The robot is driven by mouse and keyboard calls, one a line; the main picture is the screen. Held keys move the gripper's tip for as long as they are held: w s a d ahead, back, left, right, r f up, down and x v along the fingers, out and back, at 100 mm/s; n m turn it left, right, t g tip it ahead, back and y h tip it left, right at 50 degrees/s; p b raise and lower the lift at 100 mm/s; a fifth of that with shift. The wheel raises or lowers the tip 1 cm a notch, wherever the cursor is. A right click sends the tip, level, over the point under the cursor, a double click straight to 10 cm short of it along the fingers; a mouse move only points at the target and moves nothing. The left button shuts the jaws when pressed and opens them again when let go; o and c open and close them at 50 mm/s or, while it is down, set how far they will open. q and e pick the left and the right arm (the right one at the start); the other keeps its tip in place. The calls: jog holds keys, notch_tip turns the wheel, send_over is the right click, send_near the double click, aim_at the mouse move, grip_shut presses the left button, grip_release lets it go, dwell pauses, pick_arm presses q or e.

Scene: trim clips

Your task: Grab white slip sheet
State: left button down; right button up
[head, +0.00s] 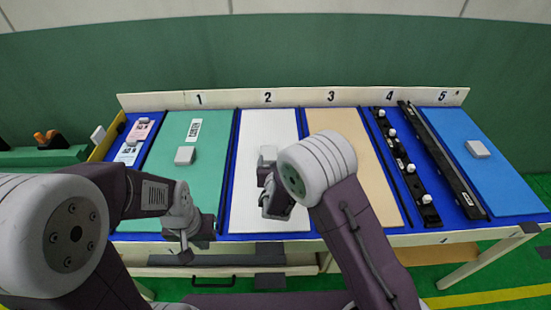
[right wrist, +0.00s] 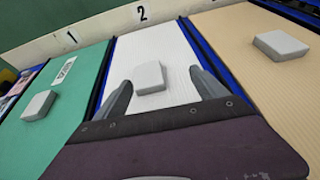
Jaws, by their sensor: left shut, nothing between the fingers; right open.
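The white slip sheet (head: 270,130) lies flat in the lane marked 2 of the table, with a light grey block (head: 268,153) on it. In the right wrist view the white sheet (right wrist: 182,45) runs away between my fingers, and the block (right wrist: 149,77) sits between and beyond the fingertips. My right gripper (right wrist: 161,76) is open and empty above the sheet; in the head view its arm hides part of the sheet. My left gripper (head: 184,252) is shut and empty, at the table's front edge below the green sheet.
A green sheet (head: 210,145) with a grey block (head: 185,155) lies left, a beige sheet (head: 345,122) right. Beyond are black clip rails (head: 440,160) and a blue sheet (head: 500,180) with a block (head: 478,149). A numbered white board (head: 300,97) stands behind.

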aim_at(269, 154)
jog(key=a, duration=0.2)
jog(key=s+a+f, duration=0.1)
jog(key=shift+f+n, duration=0.1)
jog(key=shift+n, duration=0.2)
jog(key=x, duration=0.3)
jog(key=shift+w+d+f, duration=0.1)
jog(key=shift+w+d, duration=0.15)
jog(key=shift+d, duration=0.1)
jog(key=shift+w+a+f, duration=0.15)
jog(key=shift+w+a, duration=0.05)
jog(key=shift+w, duration=0.1)
jog(key=x, duration=0.5)
jog(key=shift+w+a, duration=0.1)
jog(key=shift+a, duration=0.05)
jog(key=shift+c, duration=1)
jog(key=c, duration=1.5)
